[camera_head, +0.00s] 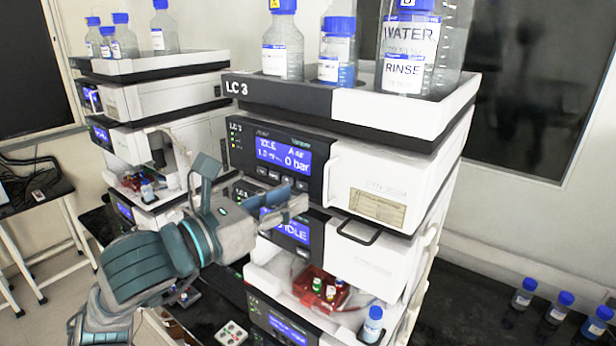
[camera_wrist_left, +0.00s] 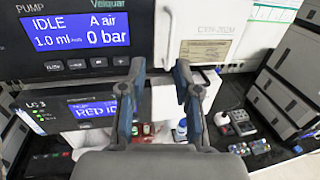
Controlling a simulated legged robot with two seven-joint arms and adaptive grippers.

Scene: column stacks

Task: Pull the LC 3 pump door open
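The LC 3 pump is the top module of the stack under the LC 3 tray. Its blue display (camera_head: 283,155) reads IDLE and 0 bar. Its white door (camera_head: 372,190) with a paper label is at the right of the display and looks closed; it also shows in the left wrist view (camera_wrist_left: 207,30). My left gripper (camera_head: 256,184) is in front of the display side, left of the door. My right gripper is in neither view.
Bottles, including one marked WATER RINSE (camera_head: 410,55), stand in the tray (camera_head: 300,98) above. A dark loop handle (camera_head: 360,233) is on the module below. A red vial holder (camera_head: 318,288) sits lower. Another stack (camera_head: 150,100) stands at left; small bottles (camera_head: 560,307) stand at right.

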